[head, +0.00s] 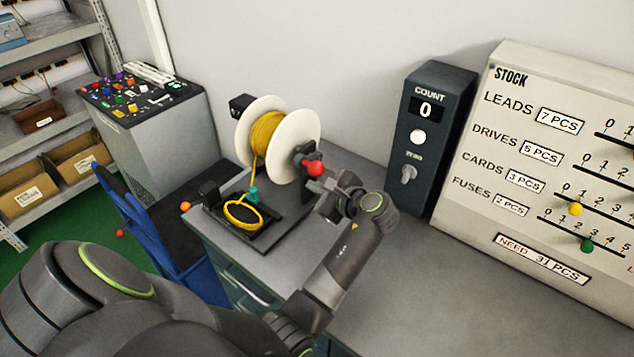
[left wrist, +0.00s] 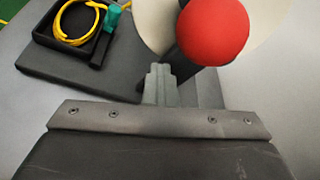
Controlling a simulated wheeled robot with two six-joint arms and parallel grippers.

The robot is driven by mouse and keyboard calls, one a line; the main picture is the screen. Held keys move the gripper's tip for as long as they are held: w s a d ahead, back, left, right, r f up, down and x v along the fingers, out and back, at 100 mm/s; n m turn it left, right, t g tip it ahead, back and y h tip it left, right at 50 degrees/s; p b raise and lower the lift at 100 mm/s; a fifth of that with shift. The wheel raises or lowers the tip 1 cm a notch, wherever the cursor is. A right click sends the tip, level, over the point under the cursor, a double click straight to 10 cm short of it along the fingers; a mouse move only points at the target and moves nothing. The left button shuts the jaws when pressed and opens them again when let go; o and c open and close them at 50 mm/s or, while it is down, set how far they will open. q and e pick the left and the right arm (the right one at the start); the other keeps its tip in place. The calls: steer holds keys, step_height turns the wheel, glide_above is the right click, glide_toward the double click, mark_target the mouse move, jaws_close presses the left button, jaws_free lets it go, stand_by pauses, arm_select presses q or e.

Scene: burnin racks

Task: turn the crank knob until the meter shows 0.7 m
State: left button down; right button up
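A white spool (head: 308,133) of yellow cable (head: 268,136) stands on a dark base plate on the grey bench. A red ball crank knob (head: 315,168) sits at its right side, and it also shows large in the left wrist view (left wrist: 213,31). My left gripper (head: 330,192) is just beside the knob. In the left wrist view its fingers (left wrist: 160,85) look together, with the knob above and right of them, not between them. I cannot tell whether they touch. No metre reading is legible. My right gripper is not in view.
A yellow cable loop (head: 242,214) lies in a black tray left of the spool, beside a teal piece (head: 253,195). A dark COUNT box (head: 433,140) reading 0 and a STOCK board (head: 520,210) stand to the right. The front bench (head: 430,290) is clear.

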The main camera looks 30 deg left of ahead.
arm_select(q)
steer(key=shift+s+f, duration=0.15)
steer(key=shift+f, duration=0.35)
steer(key=shift+s+f+b, duration=0.2)
steer(key=shift+f, duration=0.45)
steer(key=shift+s+f+b, duration=0.15)
steer(key=shift+f+b, duration=0.05)
steer(key=shift+f, duration=0.45)
steer(key=c, duration=1.7)
jaws_free()
